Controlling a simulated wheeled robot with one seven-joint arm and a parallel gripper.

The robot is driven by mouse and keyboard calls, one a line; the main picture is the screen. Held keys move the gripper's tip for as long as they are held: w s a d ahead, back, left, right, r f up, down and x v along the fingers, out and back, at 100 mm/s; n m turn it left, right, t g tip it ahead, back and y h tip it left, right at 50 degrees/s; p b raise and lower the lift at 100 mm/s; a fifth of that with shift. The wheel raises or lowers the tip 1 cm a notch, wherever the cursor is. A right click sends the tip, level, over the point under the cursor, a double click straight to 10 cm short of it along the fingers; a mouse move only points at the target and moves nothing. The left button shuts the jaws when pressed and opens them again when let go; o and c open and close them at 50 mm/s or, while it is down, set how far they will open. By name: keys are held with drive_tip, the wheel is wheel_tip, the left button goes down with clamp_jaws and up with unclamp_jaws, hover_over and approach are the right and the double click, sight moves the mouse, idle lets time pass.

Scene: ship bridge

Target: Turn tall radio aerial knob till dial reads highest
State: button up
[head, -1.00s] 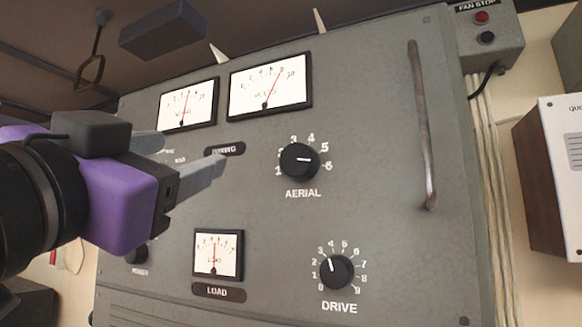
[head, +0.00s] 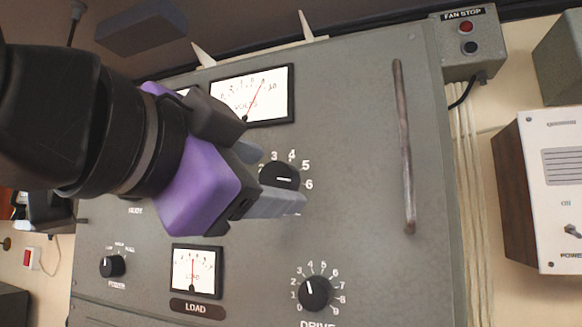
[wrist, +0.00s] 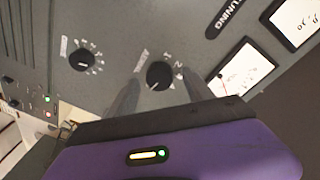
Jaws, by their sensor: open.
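The tall grey radio (head: 350,160) fills the middle of the head view. Its black AERIAL knob (head: 280,175) has a white pointer line lying nearly level, toward the 6. My gripper (head: 277,180) is open, one finger above the knob and one below. In the wrist view the knob (wrist: 159,75) sits between the two fingers (wrist: 161,92), with gaps on both sides; contact is not visible. The VOLTS dial (head: 270,95) has its red needle right of centre. The LOAD dial (head: 195,270) needle stands nearly upright. Another dial (head: 184,91) is mostly hidden behind my arm.
The DRIVE knob (head: 315,293) is below AERIAL; the POWER knob (head: 112,266) is at lower left. A vertical metal handle (head: 404,150) stands to the right. A FAN STOP box (head: 470,45) and a white-fronted unit (head: 550,190) are further right.

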drive_tip(key=shift+w+d, duration=0.15)
drive_tip(key=shift+w, duration=0.25)
clamp_jaws()
drive_tip(key=shift+n, duration=0.3)
drive_tip(key=n+b, duration=0.1)
drive_tip(key=n, duration=0.3)
drive_tip(key=shift+f+t, duration=0.15)
drive_tip(key=shift+t, duration=0.25)
drive_tip(key=shift+n+b, duration=0.35)
drive_tip(key=shift+n, duration=1.35)
